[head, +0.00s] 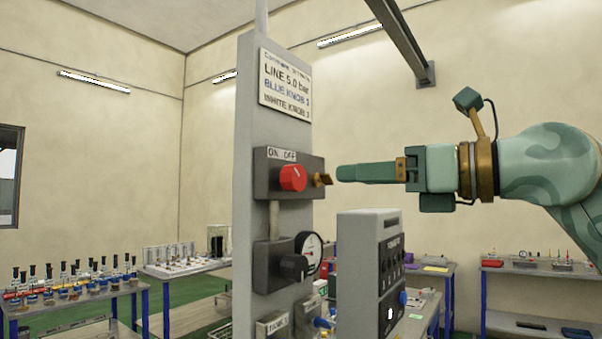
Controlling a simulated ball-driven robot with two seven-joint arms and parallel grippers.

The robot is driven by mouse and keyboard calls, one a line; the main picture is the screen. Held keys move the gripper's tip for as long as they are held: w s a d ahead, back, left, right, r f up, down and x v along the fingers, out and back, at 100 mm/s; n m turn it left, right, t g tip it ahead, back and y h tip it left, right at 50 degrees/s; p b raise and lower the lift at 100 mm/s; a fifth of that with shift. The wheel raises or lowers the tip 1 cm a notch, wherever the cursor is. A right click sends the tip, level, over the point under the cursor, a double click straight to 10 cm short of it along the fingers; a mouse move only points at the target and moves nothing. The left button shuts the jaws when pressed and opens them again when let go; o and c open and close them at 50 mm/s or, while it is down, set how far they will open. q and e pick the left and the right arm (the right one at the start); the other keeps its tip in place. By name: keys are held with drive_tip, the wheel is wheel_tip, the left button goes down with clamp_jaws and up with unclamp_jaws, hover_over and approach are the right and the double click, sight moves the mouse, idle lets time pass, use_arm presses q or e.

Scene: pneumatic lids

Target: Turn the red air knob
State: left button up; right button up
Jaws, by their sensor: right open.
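The red air knob (293,178) sits on a dark box (272,190) fixed to a grey upright panel (258,110). A label reading ON and OFF (282,155) is above the knob. A small brass piece (322,180) sticks out at the box's right side. My right gripper (338,173) comes in from the right at about the knob's height. Its green fingers point left towards the box, apart from the knob in the picture. They overlap in this view, so the gap between them is hidden. Nothing shows held in them. My left gripper is not in view.
Below the knob are a round gauge (309,250) and a black knob (294,267) on another dark box. A grey control unit (362,275) stands below my right gripper. Tables with bottles (70,290) and small parts stand further back.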

sight(300, 178)
drive_tip(key=p+x, duration=0.1)
drive_tip(key=x, duration=0.8)
drive_tip(key=shift+w+a+p, duration=0.1)
drive_tip(key=shift+a+p, duration=0.1)
drive_tip(key=shift+p, duration=0.1)
drive_tip(key=shift+w+a, duration=0.4)
drive_tip(key=shift+a, duration=0.15)
drive_tip(key=shift+d, duration=0.1)
drive_tip(key=c, duration=1)
